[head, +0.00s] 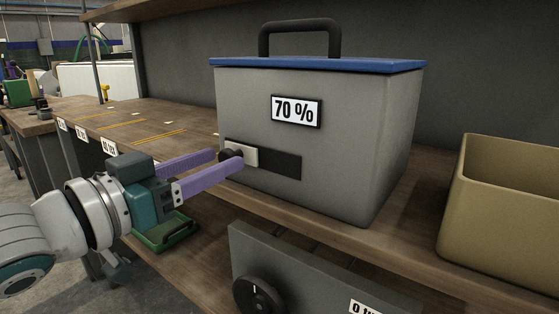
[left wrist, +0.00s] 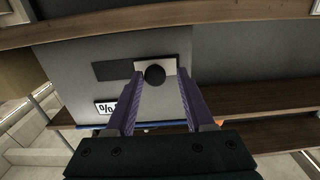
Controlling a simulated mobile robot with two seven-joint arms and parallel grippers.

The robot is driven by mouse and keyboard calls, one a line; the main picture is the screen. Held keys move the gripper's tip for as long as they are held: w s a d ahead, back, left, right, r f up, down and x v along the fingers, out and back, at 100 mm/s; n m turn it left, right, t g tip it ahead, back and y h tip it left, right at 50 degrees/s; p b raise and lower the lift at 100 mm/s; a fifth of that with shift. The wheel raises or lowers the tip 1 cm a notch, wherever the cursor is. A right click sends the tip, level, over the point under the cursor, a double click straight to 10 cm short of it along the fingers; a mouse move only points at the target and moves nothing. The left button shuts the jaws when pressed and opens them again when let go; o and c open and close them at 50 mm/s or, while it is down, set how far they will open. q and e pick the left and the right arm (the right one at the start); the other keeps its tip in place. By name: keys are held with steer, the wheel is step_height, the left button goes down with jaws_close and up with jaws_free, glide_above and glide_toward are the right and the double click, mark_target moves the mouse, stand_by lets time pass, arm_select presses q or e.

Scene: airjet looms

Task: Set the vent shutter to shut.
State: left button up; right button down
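The vent shutter is a pale sliding plate (head: 251,156) with a round black knob (head: 229,156), at the left end of a dark slot (head: 281,166) on the front of a grey box (head: 340,120). My left gripper (head: 228,158) reaches in from the left, its purple fingers open on either side of the knob. In the left wrist view, which is turned over, the knob (left wrist: 155,75) shows between the fingertips, with a gap at the right finger. The plate (left wrist: 169,66) and the dark slot (left wrist: 112,70) lie behind it. My right gripper is not in view.
The box has a blue lid (head: 320,65), a black handle (head: 300,24) and a "70 %" label (head: 297,111). A tan bin (head: 500,210) stands to the right on the wooden shelf (head: 320,228). Below is a grey panel with a black dial (head: 258,295).

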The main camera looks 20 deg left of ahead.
arm_select(q)
steer(key=shift+o, duration=0.5)
steer(key=shift+d, duration=0.1)
steer(key=p+v, duration=0.1)
steer(key=v, duration=0.9)
steer(key=shift+r+p, duration=0.1)
steer(key=shift+p, duration=0.2)
